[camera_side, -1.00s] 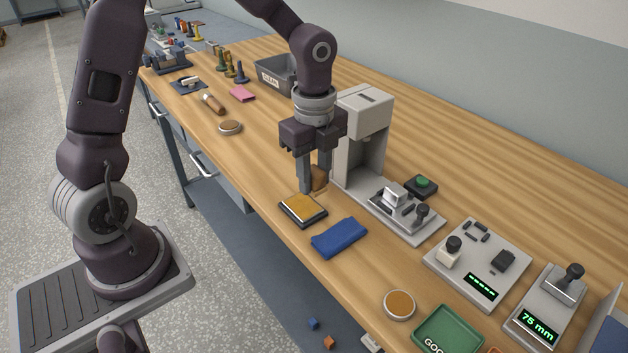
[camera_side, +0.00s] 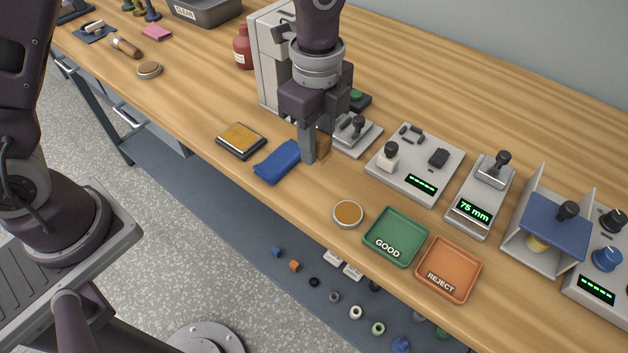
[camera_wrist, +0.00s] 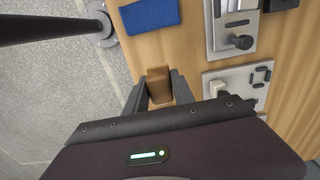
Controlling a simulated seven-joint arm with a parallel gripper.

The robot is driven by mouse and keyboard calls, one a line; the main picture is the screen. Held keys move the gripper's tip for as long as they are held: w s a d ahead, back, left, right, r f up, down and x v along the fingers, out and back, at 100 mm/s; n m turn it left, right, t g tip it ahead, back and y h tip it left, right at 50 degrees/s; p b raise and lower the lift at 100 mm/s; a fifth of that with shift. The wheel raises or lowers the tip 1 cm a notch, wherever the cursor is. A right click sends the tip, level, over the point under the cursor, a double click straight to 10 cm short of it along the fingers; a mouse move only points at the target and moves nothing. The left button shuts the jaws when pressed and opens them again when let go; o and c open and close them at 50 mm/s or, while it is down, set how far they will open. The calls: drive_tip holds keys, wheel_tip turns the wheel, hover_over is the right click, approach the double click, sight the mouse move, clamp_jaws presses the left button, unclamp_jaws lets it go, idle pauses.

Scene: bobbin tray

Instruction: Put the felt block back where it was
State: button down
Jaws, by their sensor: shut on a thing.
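The felt block, a small brown block (camera_side: 323,146), is held between the fingers of my gripper (camera_side: 315,157). In the wrist view the block (camera_wrist: 158,84) shows between the two fingertips (camera_wrist: 160,92). My gripper points down over the wooden bench, just right of a folded blue cloth (camera_side: 277,162). In the side view the near finger hides part of the block. I cannot tell whether the block touches the bench top.
A black-rimmed pad with a yellow-brown top (camera_side: 241,140) lies left of the cloth. A round brown-topped dish (camera_side: 348,214), a green GOOD tray (camera_side: 396,236) and an orange REJECT tray (camera_side: 448,269) stand to the right. A grey gauge plate (camera_side: 415,163) is behind.

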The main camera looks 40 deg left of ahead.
sight(317, 188)
wheel_tip(317, 188, down, 9)
drive_tip(key=shift+f, duration=0.1)
drive_tip(key=c, duration=1.1)
unclamp_jaws()
drive_tip(key=shift+f, duration=0.1)
drive_tip(key=shift+o, duration=0.2)
